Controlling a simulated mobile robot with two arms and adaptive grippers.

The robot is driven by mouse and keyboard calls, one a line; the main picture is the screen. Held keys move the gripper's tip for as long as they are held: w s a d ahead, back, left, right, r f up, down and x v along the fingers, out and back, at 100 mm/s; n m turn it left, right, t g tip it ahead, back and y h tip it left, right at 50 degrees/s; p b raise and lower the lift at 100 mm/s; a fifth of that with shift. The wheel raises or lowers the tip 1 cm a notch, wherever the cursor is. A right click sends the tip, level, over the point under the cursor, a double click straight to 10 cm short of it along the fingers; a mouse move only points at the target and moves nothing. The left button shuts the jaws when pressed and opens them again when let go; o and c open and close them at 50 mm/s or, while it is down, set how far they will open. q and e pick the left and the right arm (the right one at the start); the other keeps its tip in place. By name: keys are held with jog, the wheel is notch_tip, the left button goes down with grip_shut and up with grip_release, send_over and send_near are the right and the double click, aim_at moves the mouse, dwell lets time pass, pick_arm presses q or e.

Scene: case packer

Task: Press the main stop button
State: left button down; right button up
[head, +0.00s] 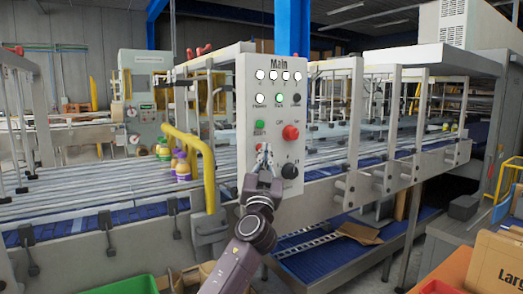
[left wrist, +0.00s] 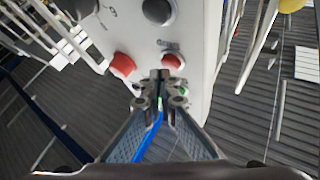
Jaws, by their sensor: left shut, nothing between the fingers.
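The control panel headed "Main" (head: 257,95) stands upright in front of me, with several lights and buttons. A large red knob (head: 290,132) is at its right; it also shows in the left wrist view (left wrist: 122,65). A smaller red button (left wrist: 172,62) sits low on the panel, partly hidden by my gripper in the head view. Its label is too small to read. My left gripper (head: 265,150) is shut and empty in front of the panel's lower left. In the left wrist view the fingertips (left wrist: 160,76) appear close beside the small red button; contact cannot be told. My right gripper is not in view.
A green button (head: 259,127) is above the gripper and a black knob (head: 289,171) to its right. A yellow rail (head: 195,150) stands left of the panel. The conveyor (head: 95,195) runs behind. A cardboard box (head: 490,262) is at lower right.

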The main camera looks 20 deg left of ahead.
pick_arm(q)
jog(key=shift+w+a+b, duration=0.3)
jog(key=shift+a+b, duration=0.1)
jog(key=shift+a, duration=0.05)
dwell(0.6)
jog(key=shift+d, duration=0.1)
jog(key=shift+s+d, duration=0.55)
jog(key=shift+d, duration=0.1)
jog(key=s+d, duration=0.1)
jog(key=d, duration=0.1)
jog(key=s+d, duration=0.2)
dwell(0.5)
dwell(0.5)
